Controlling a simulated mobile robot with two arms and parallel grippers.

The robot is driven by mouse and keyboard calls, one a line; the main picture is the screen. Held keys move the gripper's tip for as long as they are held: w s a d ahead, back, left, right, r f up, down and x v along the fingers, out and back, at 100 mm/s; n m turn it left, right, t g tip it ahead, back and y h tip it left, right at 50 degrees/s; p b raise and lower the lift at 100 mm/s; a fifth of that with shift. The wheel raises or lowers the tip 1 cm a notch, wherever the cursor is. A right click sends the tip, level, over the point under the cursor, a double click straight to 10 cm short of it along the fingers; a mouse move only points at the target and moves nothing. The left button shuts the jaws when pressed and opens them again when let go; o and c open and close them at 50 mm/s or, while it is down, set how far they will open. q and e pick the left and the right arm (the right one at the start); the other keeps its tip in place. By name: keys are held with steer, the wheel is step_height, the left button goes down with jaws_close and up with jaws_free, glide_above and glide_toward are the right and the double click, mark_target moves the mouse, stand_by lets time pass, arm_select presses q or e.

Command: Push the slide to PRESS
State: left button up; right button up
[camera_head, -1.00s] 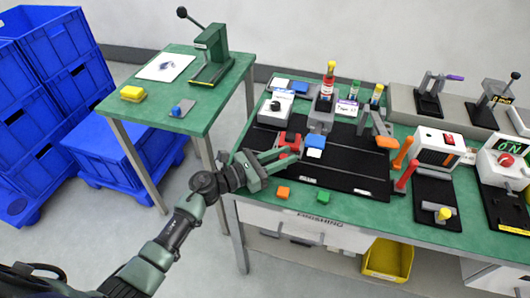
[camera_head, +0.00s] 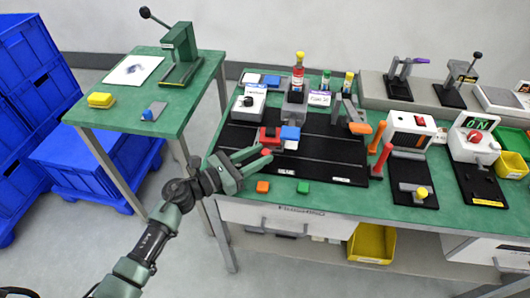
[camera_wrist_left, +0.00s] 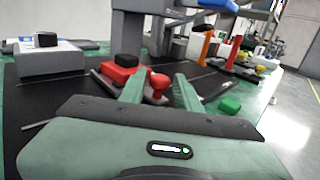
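A red block with a black top (camera_head: 269,134) sits on the black base plate on the green bench; it also shows in the left wrist view (camera_wrist_left: 123,66). A red knob (camera_wrist_left: 158,80) stands in front of it, probably the slide's handle. My left gripper (camera_head: 264,160) is at the near-left side of the knob. Its fingers are apart in the left wrist view (camera_wrist_left: 160,92), with the knob between or just beyond the tips; contact is unclear. A blue block (camera_head: 290,132) on a white one is right of the red block. No PRESS label is readable. My right gripper is not in view.
An orange block (camera_head: 262,187) and a green block (camera_head: 303,187) lie near the bench's front edge. A grey box with a black knob (camera_head: 252,103) is behind left.

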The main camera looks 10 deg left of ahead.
arm_select(q)
steer(key=v, duration=0.4)
steer(key=shift+s+a+f+b, duration=0.1)
steer(key=shift+s+a+b, duration=0.1)
steer(key=shift+b, duration=0.2)
steer(key=shift+s+a, duration=0.3)
steer(key=shift+o, duration=0.2)
